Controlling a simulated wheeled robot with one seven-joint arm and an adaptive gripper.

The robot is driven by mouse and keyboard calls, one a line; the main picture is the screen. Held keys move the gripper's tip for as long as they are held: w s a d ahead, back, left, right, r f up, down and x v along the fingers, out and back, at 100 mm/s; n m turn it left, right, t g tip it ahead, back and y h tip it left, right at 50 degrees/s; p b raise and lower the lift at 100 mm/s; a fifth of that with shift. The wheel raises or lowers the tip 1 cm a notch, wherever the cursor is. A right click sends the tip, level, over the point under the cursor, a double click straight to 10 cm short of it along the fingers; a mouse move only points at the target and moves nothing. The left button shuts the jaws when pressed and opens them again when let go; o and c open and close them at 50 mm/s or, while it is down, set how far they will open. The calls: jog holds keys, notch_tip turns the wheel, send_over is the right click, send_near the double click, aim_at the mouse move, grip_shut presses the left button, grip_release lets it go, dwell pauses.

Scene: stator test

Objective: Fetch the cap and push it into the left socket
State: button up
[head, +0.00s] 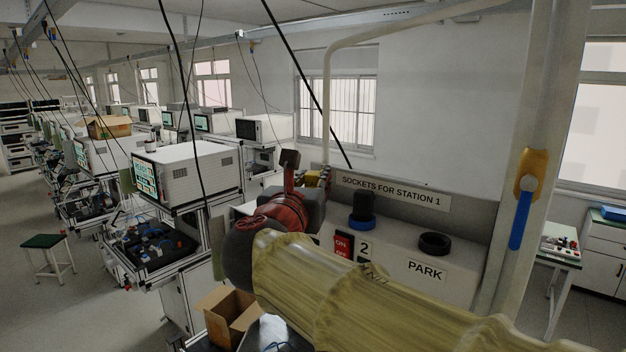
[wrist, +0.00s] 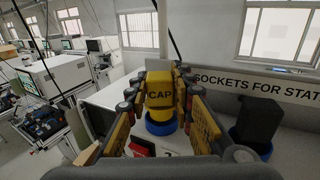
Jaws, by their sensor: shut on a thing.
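The yellow cap (wrist: 160,93), marked CAP, stands upright between the two fingers of my gripper (wrist: 160,84) in the wrist view. My gripper is shut on it. A blue ring, the left socket (wrist: 160,124), shows directly under the cap. I cannot tell how deep the cap sits in it. In the head view my gripper (head: 308,178) is at the left end of the socket bench, and my arm hides the left socket there. The right socket, a blue ring (head: 362,224), holds a black plug (head: 363,203).
The bench carries a sign (head: 391,191) reading SOCKETS FOR STATION 1 along its back. An empty black ring (head: 435,243) stands above the PARK label. A pillar (head: 527,150) stands at right; an open carton (head: 230,316) is below left.

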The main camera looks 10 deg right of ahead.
jog(key=shift+f+b, duration=0.6)
jog(key=shift+f, duration=0.15)
dwell(0.5)
jog(key=o, duration=1.1)
jog(key=v, duration=1.2)
